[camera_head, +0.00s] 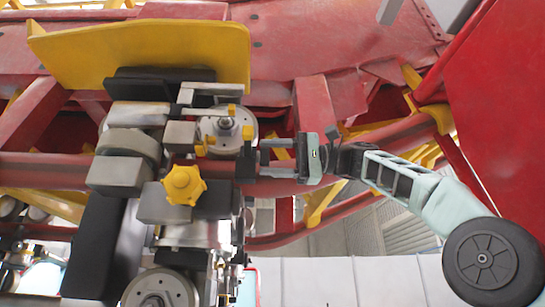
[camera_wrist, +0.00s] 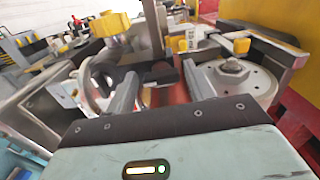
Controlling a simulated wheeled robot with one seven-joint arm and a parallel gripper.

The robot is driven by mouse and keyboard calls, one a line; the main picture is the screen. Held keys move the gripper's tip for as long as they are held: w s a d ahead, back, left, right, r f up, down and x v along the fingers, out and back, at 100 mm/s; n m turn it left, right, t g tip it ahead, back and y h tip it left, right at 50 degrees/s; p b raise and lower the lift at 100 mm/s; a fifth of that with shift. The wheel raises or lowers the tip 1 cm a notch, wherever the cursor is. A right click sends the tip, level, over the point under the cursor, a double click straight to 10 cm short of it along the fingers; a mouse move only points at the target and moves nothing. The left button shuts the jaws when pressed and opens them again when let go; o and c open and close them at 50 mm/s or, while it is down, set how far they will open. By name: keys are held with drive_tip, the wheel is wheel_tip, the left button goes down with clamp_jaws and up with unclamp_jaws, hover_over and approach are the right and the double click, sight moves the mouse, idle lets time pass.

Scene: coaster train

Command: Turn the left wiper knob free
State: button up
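A yellow lobed knob (camera_head: 184,185) sits on a grey block on the wheel assembly, left of centre in the head view. It is the only such knob I can make out, and I cannot tell whether it is the left one. A yellow knob also shows at the upper left of the wrist view (camera_wrist: 110,24). My gripper (camera_head: 262,157) reaches in from the right, its fingers pointing left, to the right of the knob and apart from it. In the wrist view my gripper's fingers (camera_wrist: 158,72) are spread, with a dark part visible beyond the gap.
A round metal wheel (camera_head: 222,130) with small yellow tabs is close to my fingertips; it also shows in the wrist view (camera_wrist: 236,76). A yellow plate (camera_head: 150,52) overhangs above. Red rails (camera_head: 50,166) run behind, and a large red panel (camera_head: 500,110) stands at the right.

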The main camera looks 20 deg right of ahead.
drive_tip(key=shift+o, duration=0.3)
drive_tip(key=shift+d, duration=0.1)
drive_tip(key=v, duration=1.7)
drive_tip(key=shift+p, duration=0.3)
drive_tip(key=shift+d, duration=0.1)
